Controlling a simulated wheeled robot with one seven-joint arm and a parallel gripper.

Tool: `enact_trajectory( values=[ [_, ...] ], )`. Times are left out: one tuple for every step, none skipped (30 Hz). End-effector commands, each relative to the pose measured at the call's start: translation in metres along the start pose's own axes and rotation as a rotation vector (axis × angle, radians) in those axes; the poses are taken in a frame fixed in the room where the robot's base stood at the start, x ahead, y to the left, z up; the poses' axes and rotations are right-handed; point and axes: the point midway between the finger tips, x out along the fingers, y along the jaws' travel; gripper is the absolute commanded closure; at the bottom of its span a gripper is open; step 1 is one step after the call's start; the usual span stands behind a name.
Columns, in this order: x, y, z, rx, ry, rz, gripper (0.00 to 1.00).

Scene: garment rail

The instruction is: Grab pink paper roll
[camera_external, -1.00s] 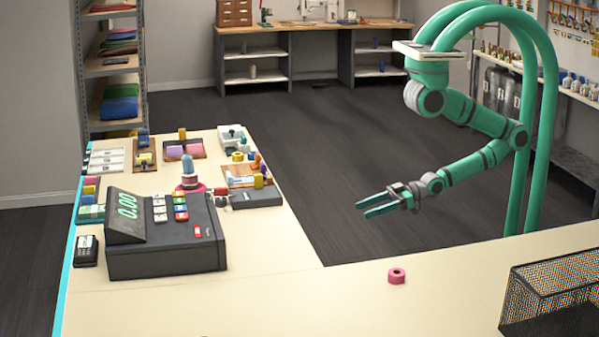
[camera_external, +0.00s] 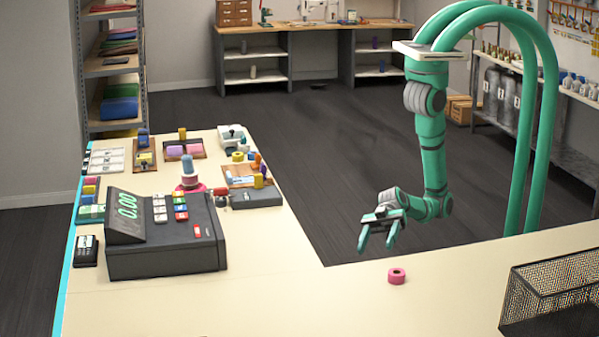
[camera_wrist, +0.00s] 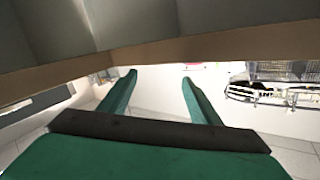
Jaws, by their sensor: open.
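My gripper (camera_external: 376,248) is open and empty. In the external view it appears just above and to the left of the roll, over the edge of the counter, apart from the roll. In the wrist view my two green fingers (camera_wrist: 158,77) are spread with nothing between them. A small pink sliver beside the right fingertip in that view may be the roll; most of it is hidden.
A black wire basket (camera_external: 555,290) stands on the counter to the right of the roll. A dark cash register (camera_external: 165,250) stands on the left, with a card reader (camera_external: 86,250) beside it. The counter between register and roll is clear. A brown edge crosses the wrist view.

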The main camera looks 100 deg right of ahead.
Motion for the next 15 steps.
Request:
enact_trajectory(
  values=[
    [0.012, -0.012, -0.008, -0.024, -0.014, -0.048, 0.43],
    [0.017, -0.018, -0.01, -0.037, -0.03, -0.072, 0.43],
    [0.024, -0.022, -0.012, -0.056, -0.052, -0.1, 0.43],
    [0.028, -0.024, -0.013, -0.072, -0.071, -0.119, 0.43],
    [0.031, -0.027, -0.014, -0.087, -0.09, -0.138, 0.43],
    [0.036, -0.028, -0.015, -0.111, -0.116, -0.161, 0.43],
    [0.038, -0.029, -0.017, -0.128, -0.136, -0.178, 0.43],
    [0.041, -0.03, -0.018, -0.147, -0.157, -0.195, 0.43],
    [0.044, -0.031, -0.021, -0.173, -0.184, -0.22, 0.43],
    [0.046, -0.032, -0.023, -0.193, -0.205, -0.238, 0.43],
    [0.048, -0.034, -0.025, -0.215, -0.225, -0.26, 0.43],
    [0.05, -0.035, -0.028, -0.244, -0.254, -0.287, 0.43],
    [0.051, -0.036, -0.031, -0.267, -0.275, -0.309, 0.43],
    [0.051, -0.037, -0.034, -0.29, -0.297, -0.33, 0.43],
    [0.051, -0.039, -0.037, -0.32, -0.322, -0.358, 0.43]
  ],
)
